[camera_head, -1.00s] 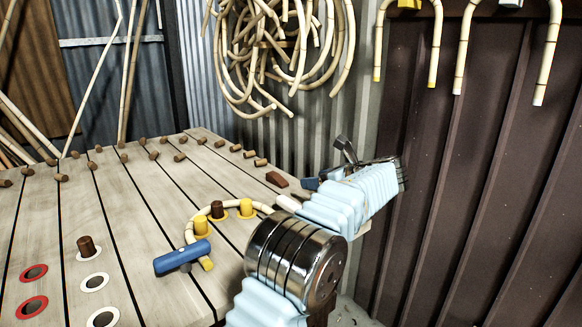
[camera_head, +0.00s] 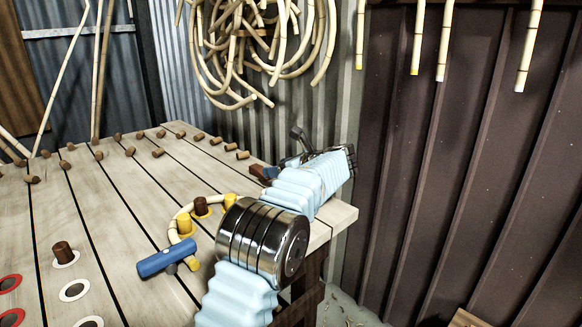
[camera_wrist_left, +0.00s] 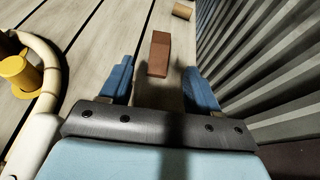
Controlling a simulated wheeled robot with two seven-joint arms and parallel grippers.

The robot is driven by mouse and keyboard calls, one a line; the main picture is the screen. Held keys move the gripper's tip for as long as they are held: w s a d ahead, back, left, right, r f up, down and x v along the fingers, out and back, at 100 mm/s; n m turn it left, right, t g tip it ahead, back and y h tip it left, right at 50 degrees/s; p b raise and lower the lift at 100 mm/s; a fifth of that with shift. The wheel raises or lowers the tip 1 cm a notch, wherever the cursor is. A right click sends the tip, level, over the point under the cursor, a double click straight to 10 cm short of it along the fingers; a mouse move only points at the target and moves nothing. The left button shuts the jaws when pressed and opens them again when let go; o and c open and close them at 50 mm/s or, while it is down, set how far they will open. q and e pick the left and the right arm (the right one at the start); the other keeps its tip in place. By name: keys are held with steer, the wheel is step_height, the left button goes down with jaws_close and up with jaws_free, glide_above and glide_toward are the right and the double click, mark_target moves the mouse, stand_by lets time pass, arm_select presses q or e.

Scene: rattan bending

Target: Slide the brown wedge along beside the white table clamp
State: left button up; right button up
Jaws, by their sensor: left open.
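The brown wedge (camera_head: 257,171) lies on the table near its far right edge, partly hidden by my gripper in the head view. In the left wrist view the wedge (camera_wrist_left: 159,52) lies lengthwise ahead, with its near end between the two blue fingertips and a gap on each side. My left gripper (camera_head: 278,167) is open and empty, its fingers low over the boards. A white piece (camera_wrist_left: 35,146) shows at the lower left of the wrist view beside the bent rattan; I cannot tell whether it is the table clamp. My right gripper is not in view.
A bent rattan piece (camera_head: 174,222) curves around yellow and brown pegs left of my arm. A blue-handled tool (camera_head: 166,257) lies by its end. A corrugated wall (camera_wrist_left: 255,60) rises close on the right.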

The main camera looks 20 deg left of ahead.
mark_target(255, 170)
arm_select(q)
steer(key=x, duration=0.7)
steer(key=shift+w+a+f, duration=0.1)
steer(key=shift+a+f, duration=0.05)
steer(key=shift+a, duration=0.05)
steer(key=c, duration=1)
